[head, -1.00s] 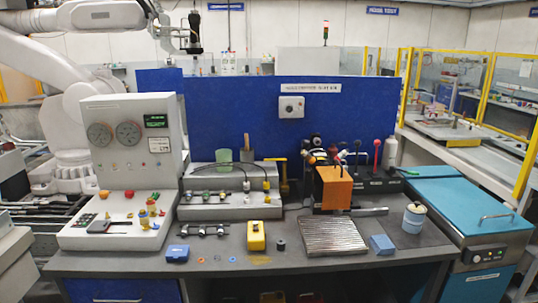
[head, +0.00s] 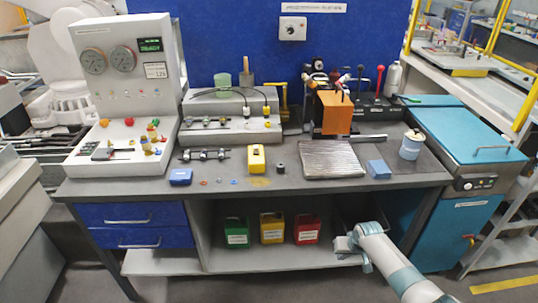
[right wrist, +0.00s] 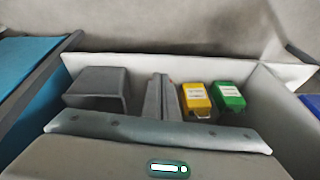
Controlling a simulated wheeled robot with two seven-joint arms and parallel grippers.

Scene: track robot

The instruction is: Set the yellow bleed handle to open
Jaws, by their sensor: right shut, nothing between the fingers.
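The white gauge panel (head: 128,60) stands at the left of the bench in the head view. Its sloped base carries small red, green and yellow fittings, among them a yellow one (head: 148,144). They are too small to tell which is the bleed handle or how it is set. My right gripper (head: 343,245) is low in front of the bench shelf, far from the panel. In the right wrist view its fingers (right wrist: 161,97) are together and empty. My left gripper is out of view.
Green (head: 236,232), yellow (head: 272,229) and red (head: 307,230) bins stand on the lower shelf. The bench top holds an orange block (head: 334,112), a ribbed plate (head: 331,159) and a yellow box (head: 257,158). A teal cabinet (head: 455,225) stands at the right.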

